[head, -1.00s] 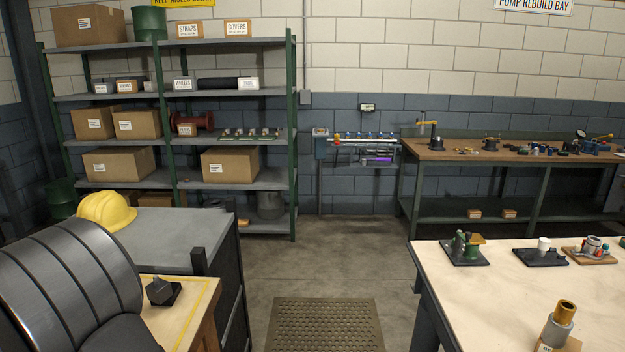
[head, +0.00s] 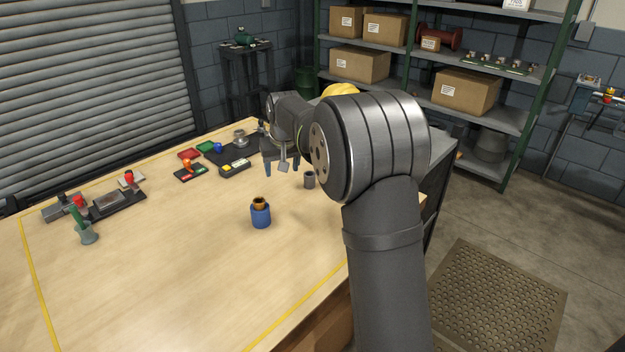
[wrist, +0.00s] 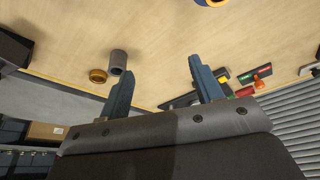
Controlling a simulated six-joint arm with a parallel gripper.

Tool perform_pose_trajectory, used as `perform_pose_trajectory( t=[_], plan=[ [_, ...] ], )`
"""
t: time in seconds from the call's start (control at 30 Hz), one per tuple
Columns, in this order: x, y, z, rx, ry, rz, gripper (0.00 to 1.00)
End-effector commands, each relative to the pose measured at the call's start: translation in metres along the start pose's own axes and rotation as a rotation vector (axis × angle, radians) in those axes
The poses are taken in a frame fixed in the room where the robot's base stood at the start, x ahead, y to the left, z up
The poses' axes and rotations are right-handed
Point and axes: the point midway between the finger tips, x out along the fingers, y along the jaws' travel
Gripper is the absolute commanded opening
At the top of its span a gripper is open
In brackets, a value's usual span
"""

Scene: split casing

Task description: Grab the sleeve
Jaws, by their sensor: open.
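A grey hollow cylinder, which looks like the sleeve (head: 309,180), stands upright on the wooden bench in the head view, just right of my gripper. In the wrist view the sleeve (wrist: 118,62) is near the tip of the left finger, with its open end showing. My gripper (head: 282,168) is above the bench, its blue fingers apart and nothing between them; they also show spread in the wrist view (wrist: 160,68). I cannot tell the exact gap between finger and sleeve.
A bronze ring (wrist: 98,76) lies beside the sleeve. A blue cup (head: 260,217) with a bronze piece in its top stands nearer the camera. Coloured trays (head: 191,171) and a dark fixture (head: 118,204) are further left. The front middle of the bench is clear.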

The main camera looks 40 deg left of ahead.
Motion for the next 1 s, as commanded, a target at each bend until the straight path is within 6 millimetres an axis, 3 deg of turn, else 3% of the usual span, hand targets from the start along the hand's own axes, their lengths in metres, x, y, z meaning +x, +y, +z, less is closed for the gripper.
perform_pose_trajectory(
  t=[0.03,0.2,0.4,0.57,1.0],
  plan=[
    [-0.005,0.026,-0.009,-0.033,-0.001,-0.016,0.6],
    [-0.023,0.089,-0.025,-0.191,0.01,-0.086,0.6],
    [-0.038,0.128,-0.033,-0.315,0.039,-0.134,0.6],
    [-0.03,0.133,-0.034,-0.344,0.043,-0.144,0.6],
    [0.059,0.119,-0.036,-0.343,0.042,-0.143,0.6]
  ],
)
